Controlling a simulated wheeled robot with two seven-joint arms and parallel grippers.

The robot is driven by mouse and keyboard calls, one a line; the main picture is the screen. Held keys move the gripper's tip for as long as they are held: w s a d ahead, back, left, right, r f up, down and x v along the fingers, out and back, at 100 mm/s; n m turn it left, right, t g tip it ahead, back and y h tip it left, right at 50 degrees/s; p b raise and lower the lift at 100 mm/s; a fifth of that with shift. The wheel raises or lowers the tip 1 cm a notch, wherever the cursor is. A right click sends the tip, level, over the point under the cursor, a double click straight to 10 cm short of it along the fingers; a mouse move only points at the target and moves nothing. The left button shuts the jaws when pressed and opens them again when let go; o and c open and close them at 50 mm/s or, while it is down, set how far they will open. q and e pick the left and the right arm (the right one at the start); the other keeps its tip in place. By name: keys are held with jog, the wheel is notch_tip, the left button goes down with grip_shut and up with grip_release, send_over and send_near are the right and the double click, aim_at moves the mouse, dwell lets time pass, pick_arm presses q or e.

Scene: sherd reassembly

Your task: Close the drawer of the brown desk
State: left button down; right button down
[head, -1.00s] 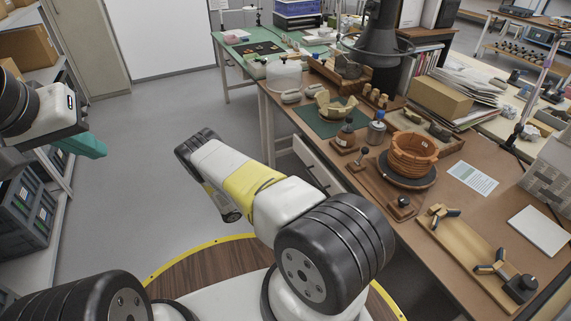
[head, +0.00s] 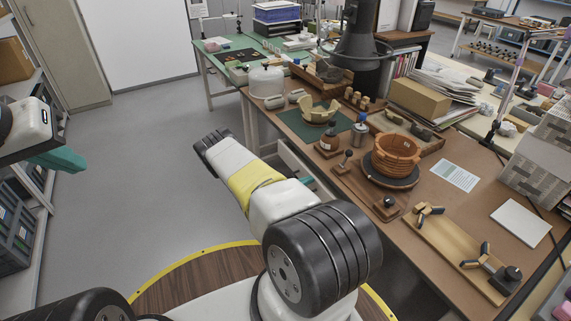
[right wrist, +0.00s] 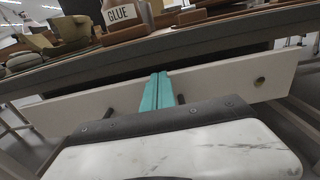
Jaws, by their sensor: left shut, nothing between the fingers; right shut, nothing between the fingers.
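The brown desk (head: 420,215) stands on the right in the head view. Its drawer (head: 292,160) shows under the near edge as a pale strip standing out a little, partly hidden by my right arm. In the right wrist view the white drawer front (right wrist: 225,88) has a small brass-coloured round fitting and a dark gap above it. My right gripper (right wrist: 157,88) is shut and empty, its teal fingers in front of the drawer front; I cannot tell whether they touch. Its teal also shows in the head view (head: 308,183). My left gripper (head: 60,158) is shut and empty, far left.
On the desk stand an orange-brown pot (head: 396,156) on a dark turntable, a glue bottle (right wrist: 122,14), a wooden board with clamps (head: 462,253) and a green mat (head: 295,124). Shelving (head: 18,215) is at the left. The grey floor between is clear.

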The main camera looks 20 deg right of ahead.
aim_at(315, 177)
jog(key=shift+d, duration=0.1)
jog(key=d, duration=0.4)
jog(key=shift+w+d, duration=0.15)
jog(key=shift+d, duration=0.05)
jog(key=shift+d+r, duration=0.1)
jog(key=shift+a, duration=0.45)
jog(key=s+a, duration=0.1)
jog(key=a, duration=1.2)
jog(key=shift+a, duration=0.4)
